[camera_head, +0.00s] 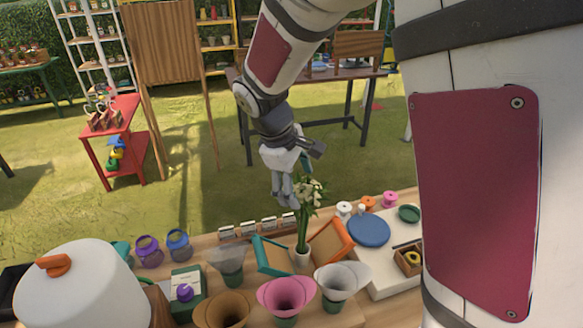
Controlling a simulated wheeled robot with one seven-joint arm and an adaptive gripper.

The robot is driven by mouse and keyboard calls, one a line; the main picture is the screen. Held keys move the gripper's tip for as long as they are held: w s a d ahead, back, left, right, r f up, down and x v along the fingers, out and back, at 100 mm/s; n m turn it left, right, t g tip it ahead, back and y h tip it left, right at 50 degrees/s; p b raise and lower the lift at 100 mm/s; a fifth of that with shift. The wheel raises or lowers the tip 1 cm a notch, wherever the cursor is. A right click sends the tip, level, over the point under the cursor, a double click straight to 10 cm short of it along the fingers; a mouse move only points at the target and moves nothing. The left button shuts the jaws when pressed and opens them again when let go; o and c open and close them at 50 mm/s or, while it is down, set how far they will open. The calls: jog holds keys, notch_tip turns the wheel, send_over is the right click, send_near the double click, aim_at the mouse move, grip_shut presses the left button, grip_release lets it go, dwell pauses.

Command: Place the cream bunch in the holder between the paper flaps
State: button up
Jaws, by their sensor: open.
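The cream bunch (307,192) is upright, its pale flowers at the top and green stems running down. Its lower end meets the small white holder (302,258) on the table; the stems appear to stand in it. A teal-edged flap (273,256) leans out on the holder's left and an orange flap (332,243) on its right. My gripper (283,202) is open, pointing down just left of the flower heads and above the flaps. Whether a finger touches the bunch is hard to tell.
Paper cones, including a pink one (287,297), a brown one (222,308) and a grey one (341,284), stand along the front. A blue disc (369,230) lies on a white board at right. A large white pot-like container (84,290) fills the front left.

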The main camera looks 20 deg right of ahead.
jog(key=s+d+r+m+t+y, duration=0.15)
jog(key=s+r+m, duration=0.25)
jog(key=s+r, duration=0.65)
jog(key=s+r+m+t+y, duration=0.2)
jog(key=s+m, duration=0.3)
jog(key=s, duration=0.6)
jog(key=shift+d+r+t, duration=0.25)
jog(key=shift+r+t, duration=0.2)
jog(key=shift+r, duration=0.15)
